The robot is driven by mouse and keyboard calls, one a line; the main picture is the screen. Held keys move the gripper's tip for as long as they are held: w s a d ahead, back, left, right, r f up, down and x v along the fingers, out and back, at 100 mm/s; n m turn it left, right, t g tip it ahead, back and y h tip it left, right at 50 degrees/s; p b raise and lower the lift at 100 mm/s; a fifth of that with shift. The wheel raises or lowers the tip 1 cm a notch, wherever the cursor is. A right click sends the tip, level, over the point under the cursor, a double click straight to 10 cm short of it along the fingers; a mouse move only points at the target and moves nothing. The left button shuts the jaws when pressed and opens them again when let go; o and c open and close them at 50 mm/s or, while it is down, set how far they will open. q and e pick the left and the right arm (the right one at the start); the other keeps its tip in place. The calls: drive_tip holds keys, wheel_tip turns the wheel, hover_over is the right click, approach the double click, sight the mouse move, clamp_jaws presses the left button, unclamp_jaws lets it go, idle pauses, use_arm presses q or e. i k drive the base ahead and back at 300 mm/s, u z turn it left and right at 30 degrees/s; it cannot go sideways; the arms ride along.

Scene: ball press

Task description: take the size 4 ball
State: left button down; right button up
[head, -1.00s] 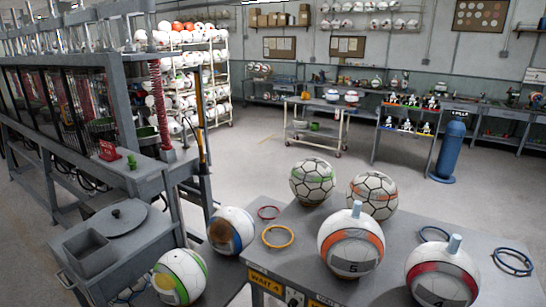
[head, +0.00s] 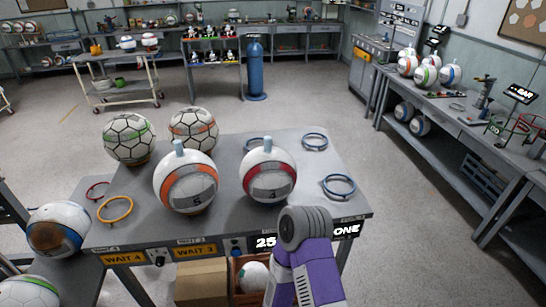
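The size 4 ball (head: 269,175) is white with a red band and a grey label, whose mark reads like a 4. It stands upright on the grey table, with a pale blue plug on top. To its left is a similar ball with an orange band (head: 186,182), marked 5, with its own blue plug. One of my arms, purple and white with a grey rounded joint, rises from the bottom, right of centre, in front of the table. No gripper fingers show for either arm.
Two balls sit lower left. A box with a ball is under the front edge. Floor is clear to the right, before a long bench (head: 455,135).

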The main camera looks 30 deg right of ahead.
sight(268, 173)
drive_tip(key=z, duration=2.55)
drive_tip(key=i, duration=0.65)
drive_tip(key=u, duration=2.3)
